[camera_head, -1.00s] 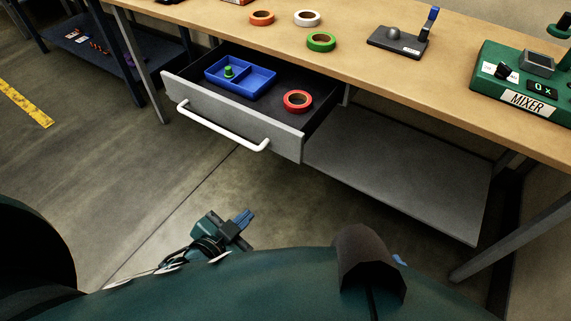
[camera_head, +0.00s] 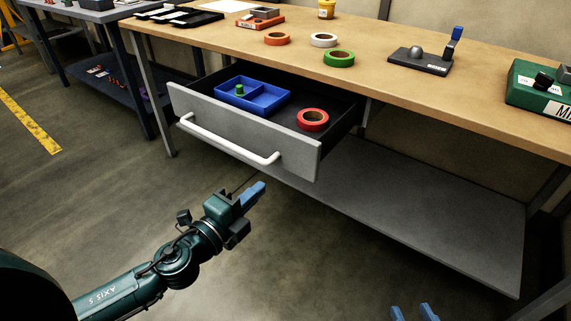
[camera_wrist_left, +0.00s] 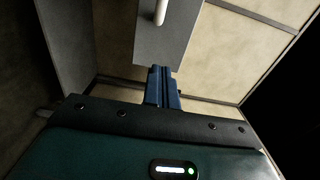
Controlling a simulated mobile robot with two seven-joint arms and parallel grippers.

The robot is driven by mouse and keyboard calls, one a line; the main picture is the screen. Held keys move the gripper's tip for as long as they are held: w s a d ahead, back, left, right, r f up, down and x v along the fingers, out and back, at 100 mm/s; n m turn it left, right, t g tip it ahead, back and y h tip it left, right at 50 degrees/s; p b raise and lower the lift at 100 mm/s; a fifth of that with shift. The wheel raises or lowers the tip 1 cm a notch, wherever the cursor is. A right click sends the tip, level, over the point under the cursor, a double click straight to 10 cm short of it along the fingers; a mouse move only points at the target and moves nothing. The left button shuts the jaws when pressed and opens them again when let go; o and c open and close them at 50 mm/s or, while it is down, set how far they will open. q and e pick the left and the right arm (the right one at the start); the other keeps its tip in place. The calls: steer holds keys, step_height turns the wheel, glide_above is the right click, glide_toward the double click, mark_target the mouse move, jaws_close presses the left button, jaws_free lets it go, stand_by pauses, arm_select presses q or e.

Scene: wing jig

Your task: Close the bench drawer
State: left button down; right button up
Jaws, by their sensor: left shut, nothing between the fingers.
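The bench drawer (camera_head: 245,135) is pulled out from under the wooden bench. Its grey front carries a white bar handle (camera_head: 225,140). Inside lie a blue divided tray (camera_head: 262,101) with a green piece in it and a red tape roll (camera_head: 313,119). My left gripper (camera_head: 256,192) is shut and empty, below and in front of the drawer, apart from the handle. In the left wrist view its blue fingers (camera_wrist_left: 161,88) are together, with the grey drawer front (camera_wrist_left: 163,48) and handle end (camera_wrist_left: 160,13) beyond. My right gripper's blue fingertips (camera_head: 414,313) show apart at the bottom edge.
A grey lower shelf (camera_head: 420,200) lies under the bench. The floor left of the drawer is clear.

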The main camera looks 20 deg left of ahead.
mark_target(294, 158)
arm_select(q)
steer(key=x, duration=0.9)
steer(key=shift+w+d+p, duration=0.1)
steer(key=shift+w+p, duration=0.25)
steer(key=shift+p, duration=0.05)
steer(key=shift+w+d+f, duration=0.1)
steer(key=shift+w+d, duration=0.05)
steer(key=shift+w, duration=0.25)
arm_select(e)
steer(key=shift+s+d+r, duration=0.1)
steer(key=shift+d+r, duration=0.15)
steer(key=shift+r, duration=0.3)
